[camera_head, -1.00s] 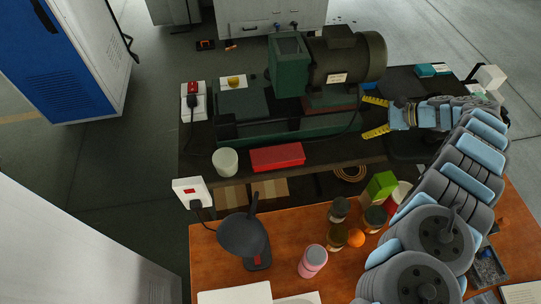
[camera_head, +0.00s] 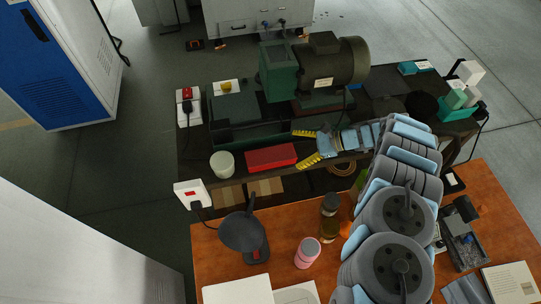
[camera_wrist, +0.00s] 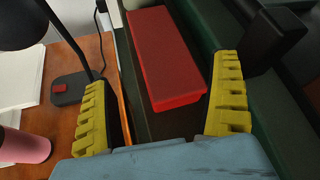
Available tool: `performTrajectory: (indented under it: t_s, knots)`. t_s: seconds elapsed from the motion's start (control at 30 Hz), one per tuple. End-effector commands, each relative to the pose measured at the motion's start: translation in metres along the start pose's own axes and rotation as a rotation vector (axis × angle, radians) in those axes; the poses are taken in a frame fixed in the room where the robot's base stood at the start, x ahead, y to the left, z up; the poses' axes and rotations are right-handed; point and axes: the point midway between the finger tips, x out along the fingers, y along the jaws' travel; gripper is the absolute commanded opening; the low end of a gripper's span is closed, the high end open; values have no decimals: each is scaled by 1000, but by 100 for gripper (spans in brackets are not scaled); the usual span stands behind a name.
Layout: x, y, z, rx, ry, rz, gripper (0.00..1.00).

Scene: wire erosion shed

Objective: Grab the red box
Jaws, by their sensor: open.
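The red box (camera_head: 271,157) is a flat oblong block lying on the dark workbench (camera_head: 196,148), at its front edge. My gripper (camera_head: 305,147) has yellow ridged fingers and is open, just to the right of the box, with its fingers pointing toward it. In the wrist view the red box (camera_wrist: 167,58) lies ahead of and between the two spread fingers of my gripper (camera_wrist: 165,105), its near end close to the right fingertip. Nothing is between the fingers at their base. I cannot tell whether a finger touches the box.
A white cup (camera_head: 222,164) stands just left of the box. A green machine with a large motor (camera_head: 332,62) stands behind it. On the wooden table (camera_head: 215,262) in front are a dark lamp (camera_head: 242,232), a pink bottle (camera_head: 307,253) and jars (camera_head: 329,215).

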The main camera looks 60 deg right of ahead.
Motion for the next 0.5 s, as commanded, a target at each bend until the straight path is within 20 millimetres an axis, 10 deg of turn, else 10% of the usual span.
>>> performTrajectory:
  t_s: [0.5]
  knots:
    - [41,0,0,-2,1,1,93]
